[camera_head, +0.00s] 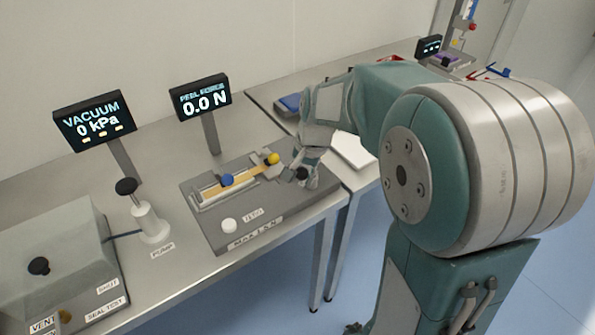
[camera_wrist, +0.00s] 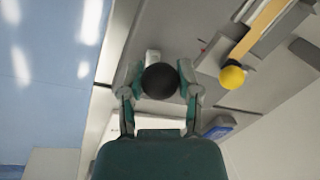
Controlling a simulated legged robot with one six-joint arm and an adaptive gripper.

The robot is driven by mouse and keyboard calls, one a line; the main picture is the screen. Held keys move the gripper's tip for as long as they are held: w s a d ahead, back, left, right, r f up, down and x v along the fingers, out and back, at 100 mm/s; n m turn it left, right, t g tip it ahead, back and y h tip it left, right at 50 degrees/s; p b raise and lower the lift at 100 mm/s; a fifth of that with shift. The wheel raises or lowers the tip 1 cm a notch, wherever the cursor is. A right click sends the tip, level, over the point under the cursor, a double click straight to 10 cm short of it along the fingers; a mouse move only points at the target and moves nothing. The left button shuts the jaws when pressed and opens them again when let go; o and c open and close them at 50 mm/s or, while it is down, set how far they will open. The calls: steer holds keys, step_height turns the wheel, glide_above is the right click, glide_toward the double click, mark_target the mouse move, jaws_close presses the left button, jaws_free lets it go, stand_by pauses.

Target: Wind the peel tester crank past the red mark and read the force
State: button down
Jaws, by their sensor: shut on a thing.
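The peel tester (camera_head: 215,218) is a grey plate on the bench, with a strip on its slide, a blue knob (camera_head: 227,180) and a yellow ball (camera_head: 273,158). The yellow ball also shows in the wrist view (camera_wrist: 232,77). The crank's black round knob (camera_head: 302,173) is at the plate's right end. My gripper (camera_wrist: 160,82) is shut on this black knob, with a finger at each side of it. The peel force display (camera_head: 203,100) reads 0.0 N. I cannot make out the red mark clearly; a tiny reddish spot shows beside the gripper in the wrist view.
The vacuum display (camera_head: 93,122) reads 0 kPa. A pump (camera_head: 148,220) with a black handle and a seal test box (camera_head: 60,262) stand to the left. A white button (camera_head: 230,226) sits on the tester's front. A second bench with a blue tray (camera_head: 289,104) is behind my arm.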

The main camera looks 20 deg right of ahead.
steer(key=n, duration=0.2)
steer(key=d+n, duration=0.1)
steer(key=shift+s+d+r+n, duration=0.1)
steer(key=shift+s+d+n, duration=0.05)
steer(key=shift+s+n, duration=0.25)
steer(key=d+n, duration=0.1)
steer(key=n, duration=0.2)
steer(key=d+n+g, duration=0.1)
steer(key=n, duration=0.2)
steer(key=d+n+g, duration=0.1)
steer(key=n, duration=0.2)
steer(key=shift+s, duration=0.25)
steer(key=shift+c, duration=1.5)
jaws_free()
